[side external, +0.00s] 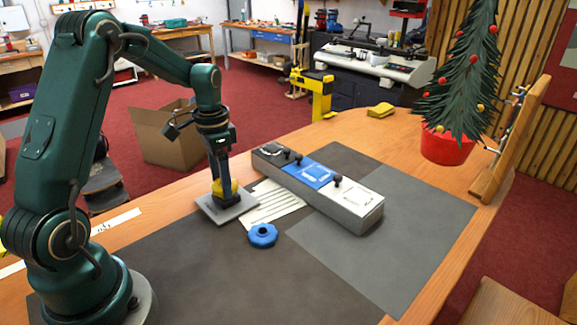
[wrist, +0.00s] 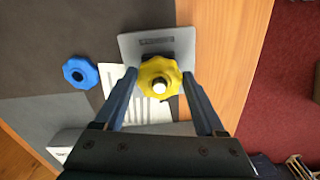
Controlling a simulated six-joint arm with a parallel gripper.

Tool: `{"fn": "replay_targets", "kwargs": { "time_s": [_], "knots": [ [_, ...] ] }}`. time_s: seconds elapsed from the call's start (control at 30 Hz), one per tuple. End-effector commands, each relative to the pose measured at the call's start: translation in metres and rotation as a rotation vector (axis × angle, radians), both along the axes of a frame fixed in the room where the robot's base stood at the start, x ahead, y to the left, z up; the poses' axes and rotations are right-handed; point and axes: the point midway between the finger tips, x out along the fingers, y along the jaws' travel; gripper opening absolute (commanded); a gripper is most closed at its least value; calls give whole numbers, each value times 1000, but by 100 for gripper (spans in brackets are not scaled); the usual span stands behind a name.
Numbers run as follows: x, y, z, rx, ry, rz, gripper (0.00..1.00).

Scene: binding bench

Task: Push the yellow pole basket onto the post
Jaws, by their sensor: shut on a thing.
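The yellow pole basket (wrist: 160,77) is a lobed, knob-like ring. It also shows low between my fingers in the side view (side external: 231,187). My gripper (wrist: 159,84) points down and is shut on it, one finger on each side. A pale round tip, seemingly the post (wrist: 160,86), shows in the ring's middle, so the ring appears to be around the post top. How far down it sits is hidden. The post's grey square base plate (side external: 212,208) lies flat on the bench; its edge also shows in the wrist view (wrist: 133,43).
A blue lobed ring (side external: 263,235) lies on the dark mat (side external: 175,270). A white slotted sheet (side external: 277,205) and a long box with grey, blue and white sections (side external: 345,205) stand right of the plate. A potted tree (side external: 446,145) is farther right. The front mat is clear.

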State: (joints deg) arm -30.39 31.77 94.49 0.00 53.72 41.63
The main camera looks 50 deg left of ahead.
Motion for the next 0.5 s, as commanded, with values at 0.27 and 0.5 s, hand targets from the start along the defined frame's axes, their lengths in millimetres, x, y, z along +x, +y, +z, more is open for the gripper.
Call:
{"fn": "replay_targets", "kwargs": {
  "time_s": [0.27, 0.5],
  "knots": [
    [0, 0, -4, -1, 1, 0, 19],
    [0, 0, -8, 0, 0, 0, 19]
  ]
}}
